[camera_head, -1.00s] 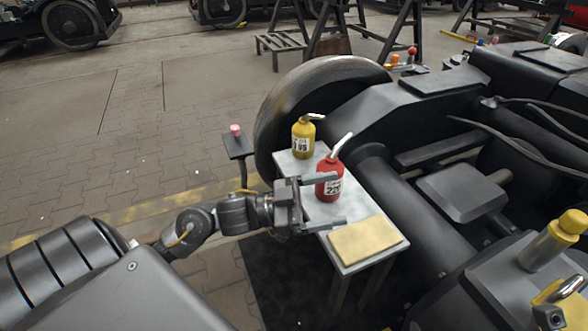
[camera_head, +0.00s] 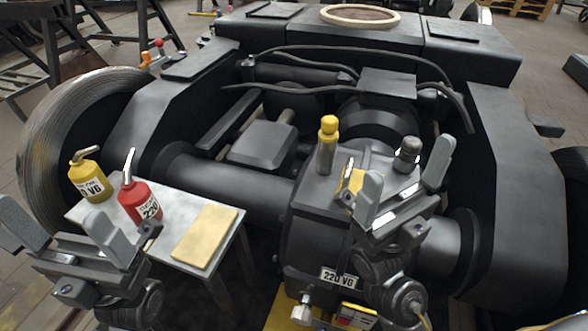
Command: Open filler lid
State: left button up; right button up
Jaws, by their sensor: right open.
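A dark gearbox (camera_head: 318,215) with a "220 VG" label stands right of centre. On its top are a yellow-capped post (camera_head: 328,145), a dark knob-like cap (camera_head: 407,155) and a small yellow piece (camera_head: 351,180) partly behind my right gripper. I cannot tell for sure which is the filler lid. My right gripper (camera_head: 402,182) is open above the right part of the gearbox top, fingers spread, with nothing held. Whether it touches anything is unclear. My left gripper (camera_head: 65,228) is open and empty at the lower left, in front of the small table.
A small grey table (camera_head: 176,205) holds a yellow oil can (camera_head: 89,181), a red oil can (camera_head: 141,200) and a tan cloth or pad (camera_head: 205,236). A large wheel (camera_head: 62,140) stands behind it. Black hoses (camera_head: 300,88) cross the bogie frame.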

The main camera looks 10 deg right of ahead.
aim_at(352, 178)
jog(key=z, duration=0.5)
jog(key=k, duration=1.2)
jog(key=z, duration=0.8)
jog(key=i, duration=0.75)
jog(key=z, duration=0.35)
